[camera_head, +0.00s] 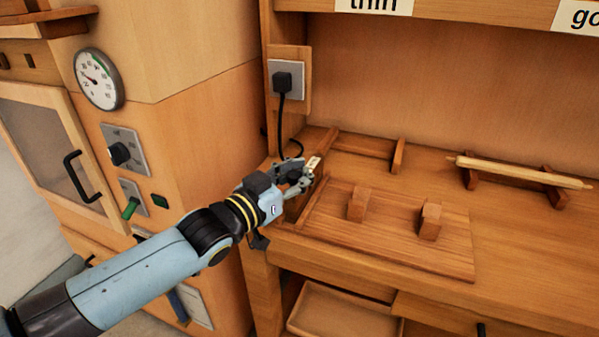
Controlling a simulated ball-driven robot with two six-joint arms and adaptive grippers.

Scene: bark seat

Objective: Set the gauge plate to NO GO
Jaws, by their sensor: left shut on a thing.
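My left gripper (300,178) reaches in from the left and is shut on a small cream plate (313,163) at the left end of the bench. The plate's dark marking is too small to read, and the fingers hide part of it. It looks like the gauge plate, but I cannot tell which setting it shows. It is beside the back left corner of a flat wooden board (390,247). Two wooden blocks, a left one (357,204) and a right one (430,221), stand apart on that board. My right gripper is not in view.
A pale rod (520,172) lies on two supports at the right. A wooden frame (364,146) is behind the board. A black cable (281,120) hangs from a socket near my gripper. A cabinet with a dial (99,80) stands left. Bare bench lies right of the board.

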